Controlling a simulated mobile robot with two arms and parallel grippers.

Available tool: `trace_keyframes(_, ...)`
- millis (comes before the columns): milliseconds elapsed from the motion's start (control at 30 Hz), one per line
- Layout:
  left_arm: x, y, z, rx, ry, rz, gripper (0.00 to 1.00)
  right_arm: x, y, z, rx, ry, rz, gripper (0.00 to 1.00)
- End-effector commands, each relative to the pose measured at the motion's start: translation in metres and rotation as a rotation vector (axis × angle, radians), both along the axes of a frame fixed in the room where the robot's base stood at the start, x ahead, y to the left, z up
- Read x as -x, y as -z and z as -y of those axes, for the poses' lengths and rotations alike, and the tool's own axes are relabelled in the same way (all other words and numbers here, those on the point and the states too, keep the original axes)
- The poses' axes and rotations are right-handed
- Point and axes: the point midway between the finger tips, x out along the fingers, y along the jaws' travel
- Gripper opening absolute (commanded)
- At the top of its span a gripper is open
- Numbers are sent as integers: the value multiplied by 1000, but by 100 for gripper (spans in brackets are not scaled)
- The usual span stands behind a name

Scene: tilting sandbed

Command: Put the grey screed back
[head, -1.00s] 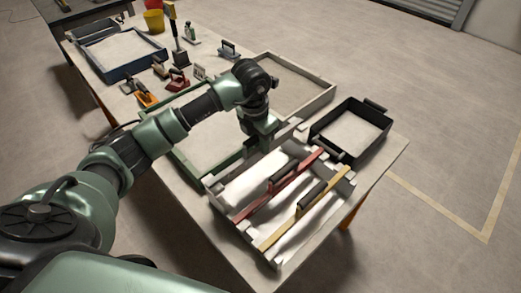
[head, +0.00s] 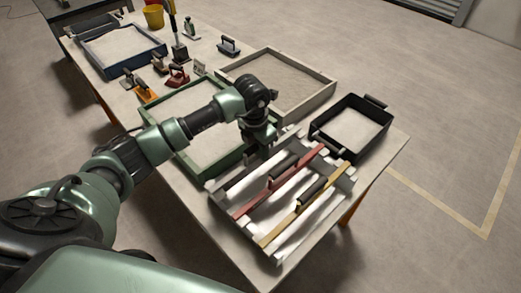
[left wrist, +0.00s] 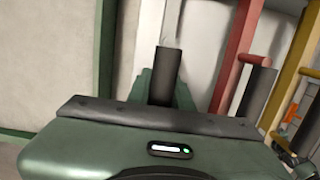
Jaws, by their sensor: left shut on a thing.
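My left gripper (head: 258,148) is at the far-left side of the light slotted rack (head: 276,262). It is shut on the dark handle (left wrist: 167,75) of the grey screed (head: 236,180), seen between its green fingers in the left wrist view. The grey screed lies along the rack's left side, about parallel to the red screed (head: 241,210). My gripper and wrist hide its middle. I cannot tell whether it rests fully in its slots. The red screed and the yellow screed (head: 275,235) sit across the rack, each with a dark handle. My right gripper is not in view.
A green-walled sand tray (head: 196,180) stands close left of the rack. A beige tray (head: 318,102) is behind, and a black tray (head: 378,143) is at the right. A blue tray (head: 137,68) and several hand tools stand at the far left.

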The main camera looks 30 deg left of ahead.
Motion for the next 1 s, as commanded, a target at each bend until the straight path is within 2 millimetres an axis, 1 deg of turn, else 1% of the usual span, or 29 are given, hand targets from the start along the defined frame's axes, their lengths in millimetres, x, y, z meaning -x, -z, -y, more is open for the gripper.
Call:
trace_keyframes(67, -1, -1, 0, 1, 0, 3, 0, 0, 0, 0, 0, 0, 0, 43)
trace_keyframes(100, 0, 0, 0, 0, 0, 0, 27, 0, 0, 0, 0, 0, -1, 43)
trace_keyframes(167, 0, 0, 0, 0, 0, 0, 43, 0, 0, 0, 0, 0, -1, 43)
trace_keyframes(467, 0, -1, 0, 0, 0, 0, 43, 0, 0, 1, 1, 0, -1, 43)
trace_keyframes(567, 0, -6, 0, 0, 0, 1, 43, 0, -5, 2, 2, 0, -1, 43)
trace_keyframes(667, 0, -17, 0, 0, -1, 1, 43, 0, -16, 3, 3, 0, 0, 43)
trace_keyframes(767, 0, -30, -1, 0, 2, 6, 43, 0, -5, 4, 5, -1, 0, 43)
trace_keyframes(1000, 7, -86, -4, -1, 1, 8, 43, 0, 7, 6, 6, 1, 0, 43)
